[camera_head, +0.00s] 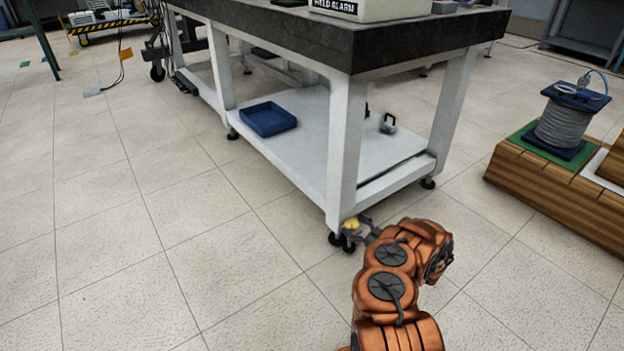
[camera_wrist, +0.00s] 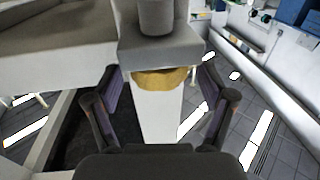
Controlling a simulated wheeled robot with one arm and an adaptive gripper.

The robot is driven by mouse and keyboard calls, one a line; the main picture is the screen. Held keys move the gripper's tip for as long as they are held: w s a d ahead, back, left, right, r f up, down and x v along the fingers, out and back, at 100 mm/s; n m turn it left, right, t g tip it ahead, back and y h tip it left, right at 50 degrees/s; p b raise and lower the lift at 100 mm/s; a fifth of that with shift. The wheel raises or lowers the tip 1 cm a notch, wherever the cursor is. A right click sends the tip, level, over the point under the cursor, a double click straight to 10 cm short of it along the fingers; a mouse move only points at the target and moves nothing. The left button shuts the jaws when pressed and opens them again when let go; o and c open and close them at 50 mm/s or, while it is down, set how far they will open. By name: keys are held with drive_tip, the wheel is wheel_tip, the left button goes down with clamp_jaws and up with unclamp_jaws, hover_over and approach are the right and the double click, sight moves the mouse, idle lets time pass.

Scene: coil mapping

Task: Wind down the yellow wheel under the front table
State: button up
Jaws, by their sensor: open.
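The yellow wheel (camera_head: 351,223) is at the foot of the front table's (camera_head: 345,150) near corner leg, just above a dark caster. In the wrist view the yellow wheel (camera_wrist: 158,79) shows as a ridged disc under a grey block, partly covered by it. My gripper (camera_head: 364,231) is low at the leg foot, right beside the wheel. In the wrist view my gripper (camera_wrist: 160,90) is open, with one finger on each side of the wheel. Gaps show between the fingers and the wheel, though contact is hard to judge. My arm hides part of the floor near the foot.
A blue tray (camera_head: 268,118) and a small metal object (camera_head: 388,124) lie on the table's lower shelf. A cable spool (camera_head: 566,118) stands on a wooden platform (camera_head: 545,178) at the right.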

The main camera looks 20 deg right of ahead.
drive_tip(key=shift+d+n+g+y, duration=0.15)
drive_tip(key=shift+n+g+y, duration=0.15)
drive_tip(key=shift+n+y, duration=0.3)
